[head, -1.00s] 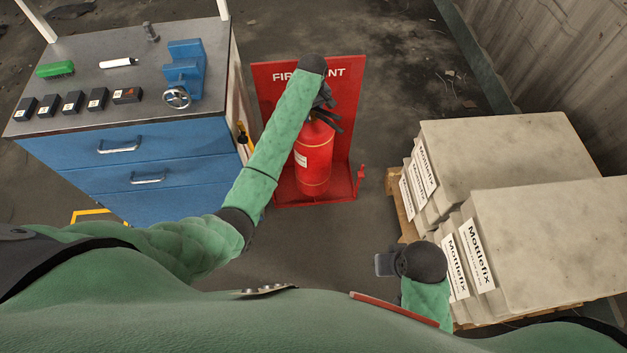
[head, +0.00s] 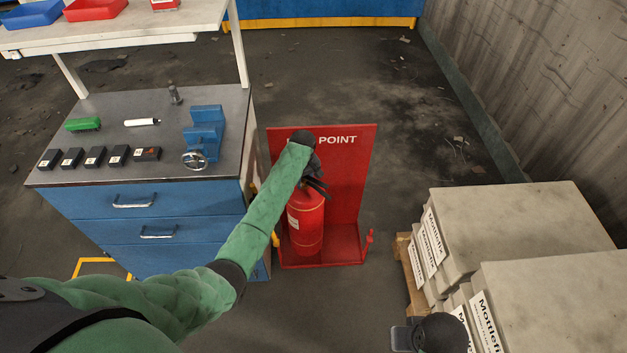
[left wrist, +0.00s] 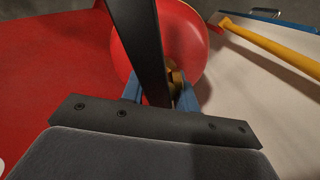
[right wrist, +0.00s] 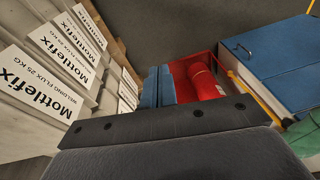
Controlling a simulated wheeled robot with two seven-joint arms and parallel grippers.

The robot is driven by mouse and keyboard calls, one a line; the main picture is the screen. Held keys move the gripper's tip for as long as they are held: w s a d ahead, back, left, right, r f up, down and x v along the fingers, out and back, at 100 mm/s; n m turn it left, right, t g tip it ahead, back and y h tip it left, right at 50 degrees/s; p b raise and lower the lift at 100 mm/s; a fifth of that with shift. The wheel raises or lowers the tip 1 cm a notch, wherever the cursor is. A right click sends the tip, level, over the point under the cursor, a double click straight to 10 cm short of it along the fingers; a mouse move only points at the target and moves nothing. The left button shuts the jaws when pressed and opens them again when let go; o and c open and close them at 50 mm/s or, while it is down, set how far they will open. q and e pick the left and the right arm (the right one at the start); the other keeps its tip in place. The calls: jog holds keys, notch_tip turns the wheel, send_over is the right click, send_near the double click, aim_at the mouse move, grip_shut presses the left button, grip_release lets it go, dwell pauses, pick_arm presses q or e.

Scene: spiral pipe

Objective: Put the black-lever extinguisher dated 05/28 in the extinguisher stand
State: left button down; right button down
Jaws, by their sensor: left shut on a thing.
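The red extinguisher (head: 306,225) has a black lever and hose and a pale label. Its date is too small to read. My left gripper (head: 314,178) is shut on its top; the left wrist view shows the black lever (left wrist: 148,45) between the blue fingers. The extinguisher hangs upright in front of the red back panel of the extinguisher stand (head: 345,190), over the left part of its base. I cannot tell whether its bottom touches the base. My right gripper is low at the right; its two blue fingers (right wrist: 158,84) are together and empty.
A blue drawer bench (head: 150,200) with a vise (head: 204,135) and small boxes stands close left of the stand. Stacked Mottlefix bags (head: 520,225) on a pallet (head: 408,270) are at the right. A concrete wall is behind them. Floor between stand and pallet is clear.

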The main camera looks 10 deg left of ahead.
pick_arm(q)
jog(key=shift+w+a+f, duration=0.2)
jog(key=shift+w+a, duration=0.1)
jog(key=shift+a, duration=0.35)
jog(key=shift+w+a+f, duration=0.2)
jog(key=shift+w+a, duration=0.1)
jog(key=shift+a, duration=0.35)
jog(key=shift+f+p, duration=0.35)
jog(key=shift+f, duration=1.65)
pick_arm(e)
jog(key=shift+s+d, duration=0.1)
jog(key=shift+d, duration=0.25)
pick_arm(q)
jog(key=c, duration=1.3)
grip_release()
jog(key=shift+s+f, duration=0.3)
jog(key=shift+f, duration=0.1)
jog(key=shift+o, duration=1.2)
jog(key=shift+s+r, duration=0.1)
pick_arm(e)
jog(key=shift+r, duration=0.3)
